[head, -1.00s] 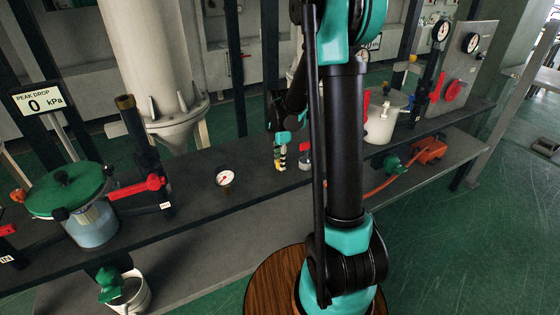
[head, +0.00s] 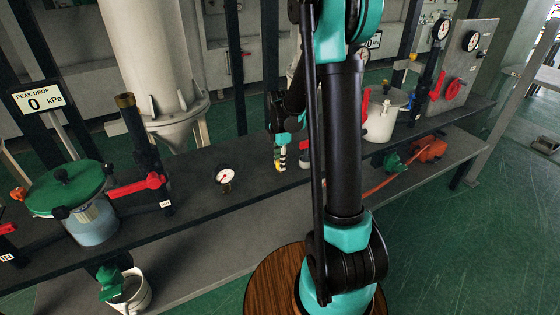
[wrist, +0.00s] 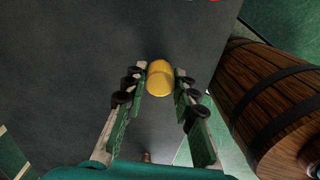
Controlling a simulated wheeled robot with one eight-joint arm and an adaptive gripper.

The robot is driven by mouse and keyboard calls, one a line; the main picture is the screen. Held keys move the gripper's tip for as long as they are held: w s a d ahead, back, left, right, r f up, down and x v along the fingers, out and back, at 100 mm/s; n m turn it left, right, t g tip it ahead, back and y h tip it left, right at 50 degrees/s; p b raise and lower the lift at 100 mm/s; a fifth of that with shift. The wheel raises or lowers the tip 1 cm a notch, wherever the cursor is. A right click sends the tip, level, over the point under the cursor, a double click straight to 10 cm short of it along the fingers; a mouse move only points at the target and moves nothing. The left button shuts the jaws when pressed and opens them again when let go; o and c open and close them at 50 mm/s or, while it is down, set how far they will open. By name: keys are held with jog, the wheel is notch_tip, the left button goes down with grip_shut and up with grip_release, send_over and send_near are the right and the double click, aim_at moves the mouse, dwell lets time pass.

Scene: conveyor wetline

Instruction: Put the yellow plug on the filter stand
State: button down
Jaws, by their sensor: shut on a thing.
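The yellow plug (wrist: 160,78) sits between the fingertips of my gripper (wrist: 160,88) in the wrist view, with the dark bench top behind it. My gripper is shut on it. In the head view my gripper (head: 281,152) points down over the middle of the bench, just left of my arm column, and a small yellow bit shows at its tip. Whether the plug touches the bench cannot be told. Which fixture is the filter stand is not clear; a black upright pipe with an open brass top (head: 125,101) and a red lever stands at the left of the bench.
A round gauge (head: 224,175) stands on the bench left of my gripper. A green-lidded vessel (head: 66,190) is at far left. A white bucket (head: 381,122) stands right of my arm. A wooden barrel (wrist: 275,100) shows at right in the wrist view. Bare bench lies around the gauge.

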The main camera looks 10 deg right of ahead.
jog(key=c, duration=1.1)
grip_release()
jog(key=shift+c, duration=0.2)
notch_tip(320, 180, up, 12)
jog(key=s+d+f+m+t, duration=0.2)
jog(key=s+f+m, duration=0.2)
jog(key=s+m, duration=0.6)
jog(key=s+d+f+m+t, duration=0.2)
jog(key=s+f+m, duration=0.2)
jog(key=s+m, duration=0.7)
jog(key=shift+s+f, duration=0.15)
jog(key=shift+s, duration=0.4)
